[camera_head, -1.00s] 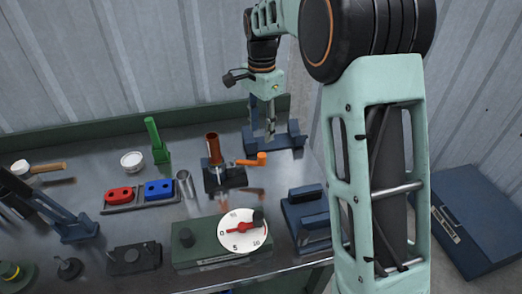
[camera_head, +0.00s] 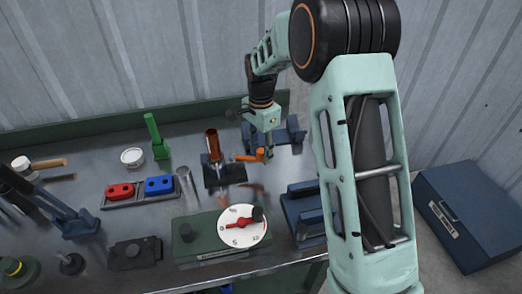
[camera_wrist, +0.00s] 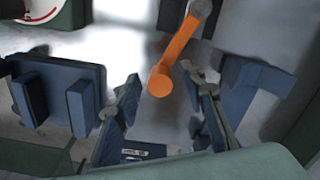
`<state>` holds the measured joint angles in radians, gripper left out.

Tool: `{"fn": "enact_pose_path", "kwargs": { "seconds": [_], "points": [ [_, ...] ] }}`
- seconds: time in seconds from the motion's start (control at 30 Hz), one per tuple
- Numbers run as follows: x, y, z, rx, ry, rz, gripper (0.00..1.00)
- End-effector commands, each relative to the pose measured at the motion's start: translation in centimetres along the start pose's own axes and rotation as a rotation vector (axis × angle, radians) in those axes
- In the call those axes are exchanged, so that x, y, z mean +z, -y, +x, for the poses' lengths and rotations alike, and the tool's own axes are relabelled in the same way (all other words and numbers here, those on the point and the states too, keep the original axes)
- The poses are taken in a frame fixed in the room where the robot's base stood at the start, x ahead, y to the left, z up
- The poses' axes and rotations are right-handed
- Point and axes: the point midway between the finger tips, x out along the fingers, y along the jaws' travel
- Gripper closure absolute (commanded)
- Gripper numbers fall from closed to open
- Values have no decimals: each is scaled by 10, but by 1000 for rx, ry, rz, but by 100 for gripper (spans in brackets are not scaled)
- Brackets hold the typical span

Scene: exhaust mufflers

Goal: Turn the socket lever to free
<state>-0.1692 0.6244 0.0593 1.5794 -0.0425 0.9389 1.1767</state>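The orange socket lever (camera_head: 246,157) sticks out to the right from the dark socket block (camera_head: 222,176), which holds an upright copper-coloured tube (camera_head: 212,146). In the wrist view the lever (camera_wrist: 178,52) runs from the top down to a round knob end. My gripper (camera_head: 267,153) is at the lever's free end in the head view. In the wrist view my gripper (camera_wrist: 160,76) is open, one finger on each side of the knob end, with visible gaps. Whether the fingertips reach down to the lever's height is hard to tell.
A green box with a white dial (camera_head: 242,228) stands in front of the socket block. Blue fixtures stand behind my gripper (camera_head: 290,134) and at front right (camera_head: 306,212). Red (camera_head: 120,191) and blue (camera_head: 159,186) blocks and a metal cup (camera_head: 187,182) are to the left.

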Motion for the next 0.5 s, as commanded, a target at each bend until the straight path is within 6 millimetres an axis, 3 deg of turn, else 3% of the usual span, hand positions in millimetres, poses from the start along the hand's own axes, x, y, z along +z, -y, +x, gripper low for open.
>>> {"fn": "enact_pose_path", "kwargs": {
  "seconds": [0.07,0.37,0.5],
  "points": [
    [0,0,0,0,0,0,66],
    [0,0,0,0,0,0,99],
    [0,0,-1,0,0,0,100]
  ]
}}
